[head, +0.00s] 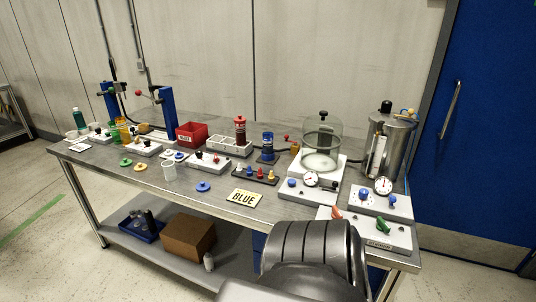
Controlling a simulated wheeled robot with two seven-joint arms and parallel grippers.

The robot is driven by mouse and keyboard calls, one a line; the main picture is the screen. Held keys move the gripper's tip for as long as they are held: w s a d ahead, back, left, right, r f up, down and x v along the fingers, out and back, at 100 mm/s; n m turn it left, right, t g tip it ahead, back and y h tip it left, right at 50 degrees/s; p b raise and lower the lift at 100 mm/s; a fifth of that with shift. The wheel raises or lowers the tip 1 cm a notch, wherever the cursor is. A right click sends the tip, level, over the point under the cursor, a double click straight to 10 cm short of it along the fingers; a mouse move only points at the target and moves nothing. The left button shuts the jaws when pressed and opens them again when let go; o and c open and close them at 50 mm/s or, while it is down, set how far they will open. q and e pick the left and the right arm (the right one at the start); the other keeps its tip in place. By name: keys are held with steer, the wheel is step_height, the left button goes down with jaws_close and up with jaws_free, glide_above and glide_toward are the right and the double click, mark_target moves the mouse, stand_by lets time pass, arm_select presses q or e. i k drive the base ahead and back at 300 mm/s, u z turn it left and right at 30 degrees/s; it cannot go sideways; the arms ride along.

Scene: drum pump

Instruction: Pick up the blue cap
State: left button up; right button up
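A flat round blue cap (204,187) with a small raised centre lies on the bare front part of the grey metal table (230,190). Similar flat round pieces lie further left, one green (126,162) and one orange (140,168). A blue drum (267,147) stands behind on a dark base. Neither of my grippers shows in the head view. A dark grey ribbed part of my own body covers the table's front right edge.
A glass bell jar (321,145) and metal tank (388,150) stand at the right.

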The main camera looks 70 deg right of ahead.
mark_target(203, 186)
steer(key=z, duration=2.65)
steer(key=i, duration=0.55)
